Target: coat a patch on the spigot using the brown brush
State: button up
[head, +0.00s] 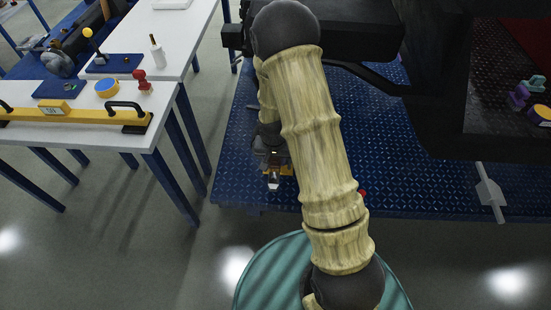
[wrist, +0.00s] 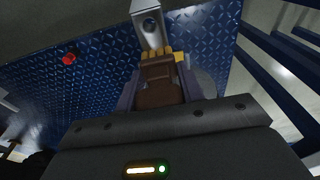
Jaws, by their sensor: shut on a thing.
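My gripper (wrist: 160,84) is shut on the brown brush (wrist: 160,95), its grey fingers on either side of the brown body. The brush's tan and yellow end points away from my gripper. A grey metal piece with a round dark hole, which looks like the spigot (wrist: 150,22), is just beyond that end. I cannot tell whether the two touch. In the head view my arm hides most of this area. There my gripper (head: 271,158) is partly hidden, with a pale metal piece (head: 273,182) just below it. No coated patch can be made out.
A blue diamond-plate deck (head: 420,170) lies beneath, with a small red knob (head: 362,193) and a grey rod with a hexagonal part (head: 489,191). Dark machinery (head: 455,110) stands at right. White tables at left hold a yellow level (head: 80,117), a red stamp (head: 142,80) and a white pot (head: 158,54).

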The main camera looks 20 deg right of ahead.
jog(key=shift+w+a, duration=0.2)
jog(key=shift+a, duration=0.6)
jog(key=shift+d, duration=0.15)
jog(key=shift+s+d+r, duration=0.1)
jog(key=shift+s+d, duration=0.15)
jog(key=shift+d, duration=0.45)
jog(key=shift+d, duration=0.1)
jog(key=shift+s+d, duration=0.25)
jog(key=shift+d, duration=0.4)
